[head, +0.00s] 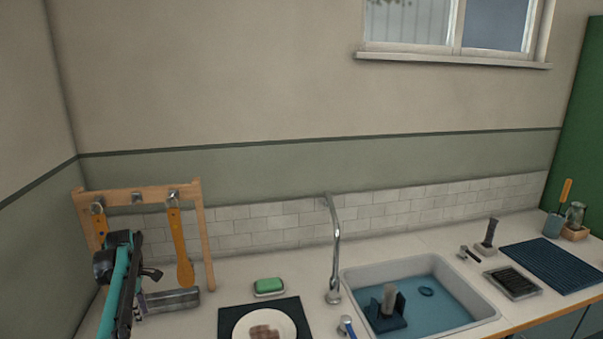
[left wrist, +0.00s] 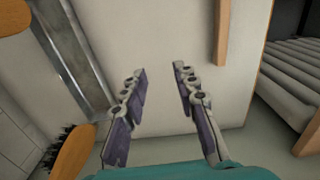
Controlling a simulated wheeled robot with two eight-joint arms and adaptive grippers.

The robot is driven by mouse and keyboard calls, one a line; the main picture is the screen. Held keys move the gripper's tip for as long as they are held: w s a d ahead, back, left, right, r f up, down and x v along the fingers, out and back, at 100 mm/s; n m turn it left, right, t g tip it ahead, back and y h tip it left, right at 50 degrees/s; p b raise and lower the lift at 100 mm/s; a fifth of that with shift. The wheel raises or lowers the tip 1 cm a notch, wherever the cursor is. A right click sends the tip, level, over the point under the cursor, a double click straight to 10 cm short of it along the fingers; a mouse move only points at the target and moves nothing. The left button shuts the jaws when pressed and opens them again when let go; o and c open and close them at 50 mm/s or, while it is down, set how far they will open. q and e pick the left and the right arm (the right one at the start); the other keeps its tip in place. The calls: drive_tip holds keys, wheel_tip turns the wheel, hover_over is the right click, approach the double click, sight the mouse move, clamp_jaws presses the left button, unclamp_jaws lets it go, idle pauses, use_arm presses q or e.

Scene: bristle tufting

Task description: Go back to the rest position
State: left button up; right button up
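My left gripper (head: 148,285) is at the lower left in the head view, in front of a wooden rack (head: 207,240). In the left wrist view the left gripper (left wrist: 159,72) has its two purple-padded fingers apart, with nothing between them. A wooden brush (head: 180,240) hangs from a rack hook, and another brush (head: 99,226) hangs left of it, partly hidden by my arm. In the left wrist view a brush with dark bristles (left wrist: 76,150) is at the lower left, apart from the fingers. My right gripper is not in view.
A metal trough (head: 172,301) lies by the rack. A green soap bar (head: 269,285), a plate (head: 264,328) on a dark mat, a faucet (head: 336,255) and a sink (head: 470,292) with water follow rightward. A blue ribbed mat (head: 552,264) lies at right.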

use_arm(q)
drive_tip(key=s+d+r+m+t, duration=0.2)
drive_tip(key=s+d+r+m, duration=0.35)
drive_tip(key=d, duration=0.35)
drive_tip(key=s+d+r+m+t, duration=0.1)
drive_tip(key=s+d+r+m, duration=0.35)
drive_tip(key=d+r, duration=0.35)
drive_tip(key=s+d+f+m+t, duration=0.1)
drive_tip(key=s+d+f+m, duration=0.1)
drive_tip(key=s, duration=0.5)
drive_tip(key=s+d+f+m+t, duration=0.1)
drive_tip(key=s+d+f+m, duration=0.2)
drive_tip(key=s+d+m, duration=0.2)
drive_tip(key=s+d+f+m+t, duration=0.2)
drive_tip(key=s+d, duration=0.4)
drive_tip(key=s, duration=0.4)
drive_tip(key=shift+s+d+f+m, duration=0.2)
drive_tip(key=shift+f+m, duration=0.45)
drive_tip(key=shift+m, duration=0.55)
